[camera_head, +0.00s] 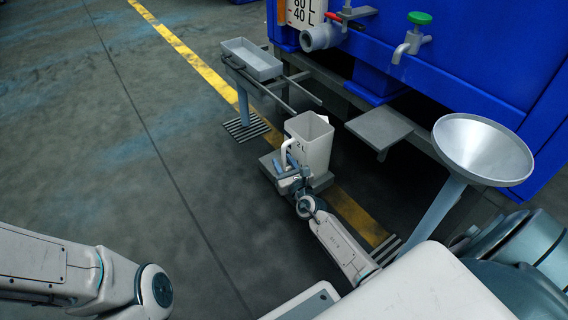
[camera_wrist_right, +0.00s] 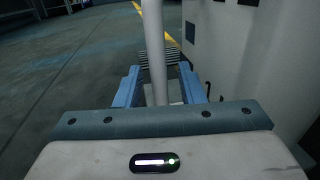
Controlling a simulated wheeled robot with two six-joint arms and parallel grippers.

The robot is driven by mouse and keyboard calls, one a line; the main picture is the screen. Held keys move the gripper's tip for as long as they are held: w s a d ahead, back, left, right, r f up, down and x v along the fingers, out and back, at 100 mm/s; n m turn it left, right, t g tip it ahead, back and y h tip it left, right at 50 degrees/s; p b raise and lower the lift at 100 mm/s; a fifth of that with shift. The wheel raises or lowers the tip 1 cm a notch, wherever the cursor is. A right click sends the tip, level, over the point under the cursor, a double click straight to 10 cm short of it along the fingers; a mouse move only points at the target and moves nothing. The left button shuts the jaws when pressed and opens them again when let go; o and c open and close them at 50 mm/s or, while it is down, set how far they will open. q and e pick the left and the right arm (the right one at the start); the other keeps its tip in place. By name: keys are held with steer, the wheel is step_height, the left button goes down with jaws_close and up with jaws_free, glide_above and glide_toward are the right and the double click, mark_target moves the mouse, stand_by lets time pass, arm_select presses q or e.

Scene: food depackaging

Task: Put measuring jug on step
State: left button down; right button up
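The white measuring jug (camera_head: 316,148), marked "2 L", stands upright on or just above a low grey platform (camera_head: 268,164), which looks like the step. Whether its base touches the platform is hidden. My right gripper (camera_head: 291,172) is at the jug's handle side. In the right wrist view, the pale handle (camera_wrist_right: 154,45) runs between the two blue fingers (camera_wrist_right: 160,90), with visible gaps on both sides, so the gripper looks open around it. The jug's wall (camera_wrist_right: 240,65) fills the right of that view. My left arm shows at lower left, its gripper out of frame.
A blue tank (camera_head: 460,60) with a green-handled tap (camera_head: 418,19) stands behind. A grey plate (camera_head: 380,128) juts out right of the jug. A grey tray (camera_head: 252,60) stands behind left. The floor at left is clear.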

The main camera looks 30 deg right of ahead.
steer(key=shift+r, duration=0.2)
steer(key=s+a+p, duration=0.1)
steer(key=s, duration=1.1)
steer(key=shift+a, duration=0.2)
